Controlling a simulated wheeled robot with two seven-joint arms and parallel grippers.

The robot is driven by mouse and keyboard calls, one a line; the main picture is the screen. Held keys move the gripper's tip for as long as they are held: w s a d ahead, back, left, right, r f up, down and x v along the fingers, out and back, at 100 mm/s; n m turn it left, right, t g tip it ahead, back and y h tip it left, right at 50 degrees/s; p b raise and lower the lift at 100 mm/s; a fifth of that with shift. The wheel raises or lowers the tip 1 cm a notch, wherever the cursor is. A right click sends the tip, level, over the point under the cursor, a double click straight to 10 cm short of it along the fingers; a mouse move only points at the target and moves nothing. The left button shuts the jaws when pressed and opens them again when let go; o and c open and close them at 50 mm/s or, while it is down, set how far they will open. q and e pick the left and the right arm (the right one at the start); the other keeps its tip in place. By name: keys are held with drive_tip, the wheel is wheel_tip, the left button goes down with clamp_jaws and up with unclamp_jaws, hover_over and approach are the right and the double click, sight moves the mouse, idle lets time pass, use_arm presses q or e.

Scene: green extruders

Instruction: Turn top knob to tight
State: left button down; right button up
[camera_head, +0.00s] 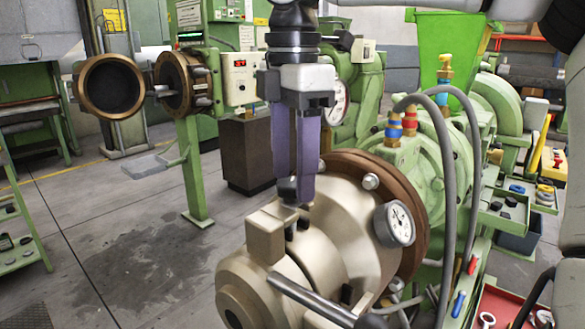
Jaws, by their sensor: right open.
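My right gripper (297,190) points straight down, with two purple fingers spread a little apart. Its fingertips are at the top of the beige metal extruder head (345,225). A small dark knob (287,189) shows at the fingertips, beside the lower end of the nearer finger. The fingers partly hide it, and I cannot tell whether they touch it. The knob's turn position cannot be read. My left gripper is not in view.
A round gauge (397,223) sits on the right of the head, and a dark-tipped bar handle (315,298) juts out in front. Grey hoses (474,165) arch behind on the right. A green stand (192,170) with an open bronze ring (109,87) is on the left. The floor left of the head is clear.

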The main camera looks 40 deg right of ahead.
drive_tip(key=shift+f, duration=0.1)
drive_tip(key=c, duration=1)
drive_tip(key=shift+c, duration=0.2)
drive_tip(key=shift+m, duration=0.4)
drive_tip(key=m, duration=0.4)
drive_tip(key=shift+m, duration=0.4)
drive_tip(key=m, duration=0.5)
drive_tip(key=shift+a, duration=0.1)
drive_tip(key=m, duration=0.6)
drive_tip(key=shift+m, duration=0.4)
drive_tip(key=m, duration=0.6)
drive_tip(key=shift+a, duration=0.1)
drive_tip(key=shift+m, duration=0.4)
